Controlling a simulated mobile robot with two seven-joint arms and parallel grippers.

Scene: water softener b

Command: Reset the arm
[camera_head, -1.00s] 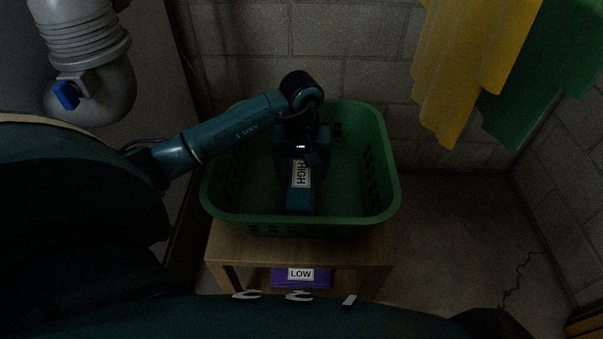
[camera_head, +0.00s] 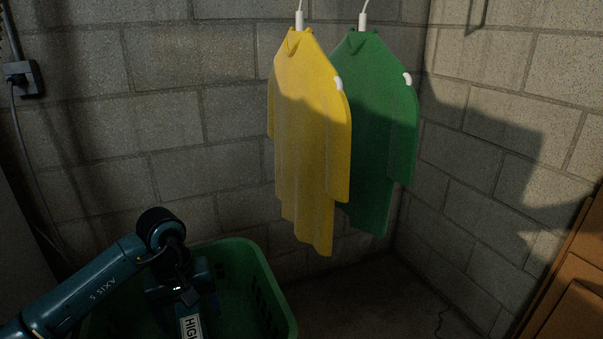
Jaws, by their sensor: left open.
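My left arm comes in from the lower left. Its gripper (camera_head: 187,306) is open and points down inside the green basket (camera_head: 272,300). My right gripper is not in view.
A yellow garment (camera_head: 305,140) and a green garment (camera_head: 375,130) hang above and right of the basket. Block walls stand behind and to the right. A brown wooden piece (camera_head: 570,300) is at the lower right. A socket (camera_head: 22,79) with a cable is at the left.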

